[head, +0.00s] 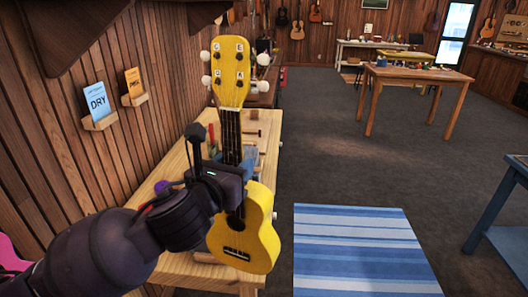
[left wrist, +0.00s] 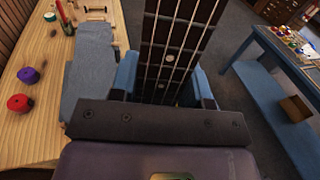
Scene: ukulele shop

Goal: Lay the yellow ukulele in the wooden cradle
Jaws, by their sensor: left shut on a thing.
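The yellow ukulele (head: 256,228) hangs upright in front of the wooden workbench, headstock up and body down. My left gripper (head: 235,163) is shut on its neck between headstock and body. In the left wrist view, the blue fingers of the left gripper (left wrist: 165,85) stand on either side of the dark, stringed neck (left wrist: 180,40). I cannot clearly pick out the wooden cradle; small wooden pieces (left wrist: 92,9) at the bench's far end may be part of it. The ukulele and my arm hide much of the bench. My right gripper is not in view.
The workbench (head: 180,182) runs along the plank wall at left. A grey-blue cloth (left wrist: 90,75), a red spool (left wrist: 19,103) and a purple spool (left wrist: 28,75) lie on it. A striped blue rug (head: 360,250) and a blue table (head: 505,245) are at right, with open floor beyond.

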